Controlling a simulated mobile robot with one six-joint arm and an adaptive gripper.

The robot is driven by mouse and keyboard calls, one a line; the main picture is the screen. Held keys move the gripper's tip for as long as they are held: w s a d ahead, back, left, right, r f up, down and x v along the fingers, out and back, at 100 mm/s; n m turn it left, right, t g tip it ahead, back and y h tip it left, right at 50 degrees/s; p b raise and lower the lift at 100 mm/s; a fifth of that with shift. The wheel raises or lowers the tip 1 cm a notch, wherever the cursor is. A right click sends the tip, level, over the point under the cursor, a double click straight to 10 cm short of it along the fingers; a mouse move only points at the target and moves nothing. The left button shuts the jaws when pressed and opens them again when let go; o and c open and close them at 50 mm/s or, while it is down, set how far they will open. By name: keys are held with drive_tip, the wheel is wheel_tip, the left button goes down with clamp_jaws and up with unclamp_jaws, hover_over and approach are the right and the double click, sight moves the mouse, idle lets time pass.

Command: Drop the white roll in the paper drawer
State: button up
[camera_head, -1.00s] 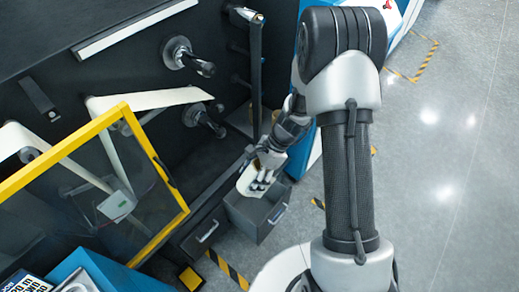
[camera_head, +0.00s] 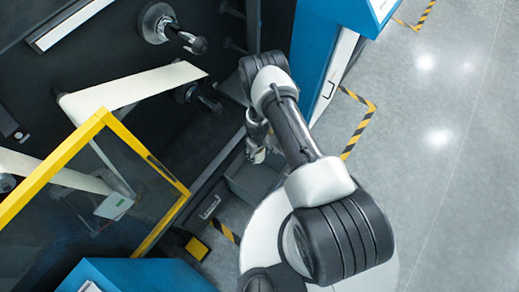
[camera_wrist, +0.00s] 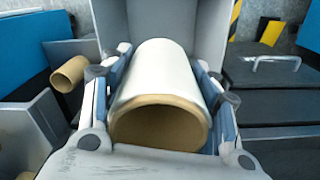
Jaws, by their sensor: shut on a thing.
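The white roll (camera_wrist: 160,75) fills the middle of the wrist view, its brown cardboard core open toward the camera. My gripper (camera_wrist: 161,62) is shut on it, with a finger along each side. In the head view, my gripper (camera_head: 257,143) is low beside the dark machine, and the roll is mostly hidden by my arm. The open grey drawer (camera_head: 250,184) lies just below my gripper, partly covered by it. In the wrist view, grey drawer walls (camera_wrist: 212,30) stand beyond the roll. I cannot tell whether the roll touches them.
A bare cardboard tube (camera_wrist: 69,73) lies left in the wrist view. A closed drawer's handle (camera_head: 209,206) is left of the open drawer. The yellow-framed guard (camera_head: 150,165) and a black spindle (camera_head: 200,97) stand to the left. Grey floor (camera_head: 440,170) is clear at right.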

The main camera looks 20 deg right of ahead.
drive_tip(key=f+b, duration=0.1)
drive_tip(key=f, duration=0.1)
drive_tip(key=f+b, duration=0.1)
drive_tip(key=f, duration=0.1)
drive_tip(key=f+b, duration=0.2)
drive_tip(key=shift+s, duration=0.25)
drive_tip(key=shift+r, duration=0.1)
drive_tip(key=o, duration=1.2)
wheel_tip(320, 180, up, 12)
drive_tip(key=shift+s, duration=0.1)
idle(0.5)
